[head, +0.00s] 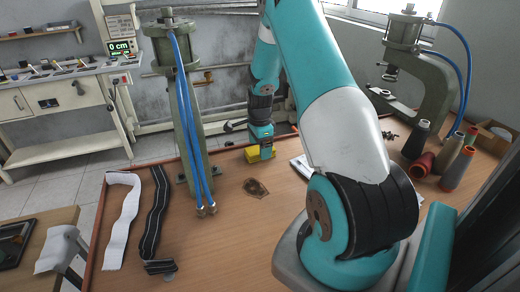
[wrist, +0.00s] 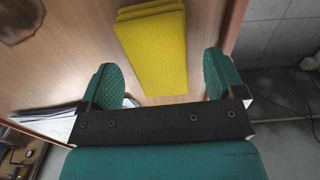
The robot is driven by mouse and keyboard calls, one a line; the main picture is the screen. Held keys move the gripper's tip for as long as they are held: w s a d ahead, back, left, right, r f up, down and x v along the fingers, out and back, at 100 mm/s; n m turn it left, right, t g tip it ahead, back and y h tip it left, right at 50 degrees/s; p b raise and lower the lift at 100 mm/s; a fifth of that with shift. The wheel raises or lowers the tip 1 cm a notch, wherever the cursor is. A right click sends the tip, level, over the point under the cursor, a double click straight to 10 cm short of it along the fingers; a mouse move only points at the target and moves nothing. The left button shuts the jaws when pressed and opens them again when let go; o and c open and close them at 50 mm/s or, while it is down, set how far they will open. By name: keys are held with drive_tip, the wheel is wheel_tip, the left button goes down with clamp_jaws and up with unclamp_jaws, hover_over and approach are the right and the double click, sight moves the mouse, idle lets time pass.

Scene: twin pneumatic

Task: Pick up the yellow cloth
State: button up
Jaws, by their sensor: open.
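The yellow cloth (wrist: 152,55) lies folded in layers on the wooden table, in the upper middle of the wrist view. In the head view only part of the yellow cloth (head: 252,156) shows, low beside my gripper (head: 262,155). In the wrist view my gripper (wrist: 160,85) is open, with one green finger to each side of the cloth's near end. The fingers look apart from the cloth; their exact height above it is hard to tell. In the head view my arm covers some of the table around it.
A green pneumatic press (head: 183,110) with blue hoses stands left of my gripper, and another (head: 425,75) stands at the right. Thread spools (head: 455,168) stand at the right. White (head: 120,215) and black (head: 155,215) strips lie at the left. A brown patch (head: 256,187) lies on clear tabletop.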

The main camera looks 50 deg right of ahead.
drive_tip(key=shift+f, duration=0.95)
drive_tip(key=shift+c, duration=0.4)
drive_tip(key=c, duration=0.9)
wheel_tip(320, 180, up, 20)
drive_tip(key=b, duration=0.3)
